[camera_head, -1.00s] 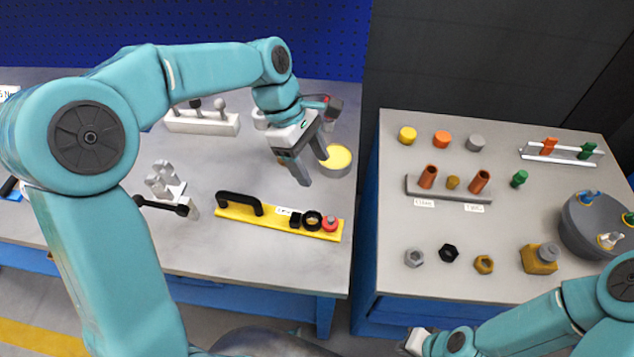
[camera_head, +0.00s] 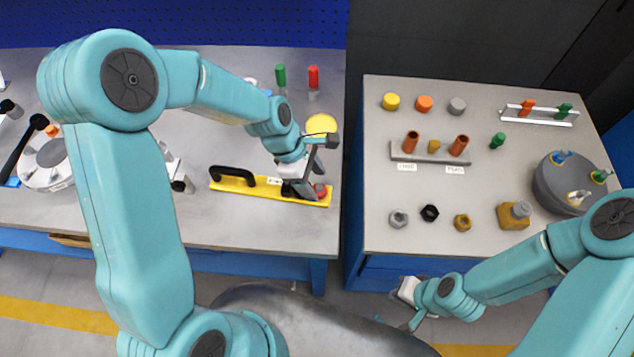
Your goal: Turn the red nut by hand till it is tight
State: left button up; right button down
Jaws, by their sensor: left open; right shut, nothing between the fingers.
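The red nut (camera_head: 320,190) sits at the right end of a yellow bar (camera_head: 234,185) on the left table. The bar also carries a black handle and a dark ring, now mostly hidden behind my gripper. My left gripper (camera_head: 309,190) is open and points down at the right end of the bar, its fingers close around or beside the nut. I cannot tell whether they touch it. My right gripper (camera_head: 412,322) is shut and empty, low in front of the right table, away from the nut.
A yellow-topped round can (camera_head: 321,124) stands just behind my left gripper. Green (camera_head: 280,75) and red (camera_head: 313,76) cylinders stand further back. The right table (camera_head: 385,180) holds loose nuts, coloured caps and a grey round container (camera_head: 562,190). A gap separates the tables.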

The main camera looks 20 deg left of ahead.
aim_at(319, 191)
pick_arm(q)
jog(key=shift+d+f, duration=0.3)
jog(key=shift+f, duration=0.35)
jog(key=shift+s+d+f, duration=0.1)
jog(key=shift+d+f, duration=0.1)
jog(key=shift+f, duration=0.3)
jog(key=shift+f, duration=0.1)
jog(key=c, duration=1)
jog(key=shift+w+m+g, duration=0.2)
jog(key=shift+m+g, duration=0.2)
jog(key=shift+m, duration=0.7)
jog(key=shift+c, duration=0.2)
jog(key=o, duration=1)
jog(key=shift+s, duration=0.1)
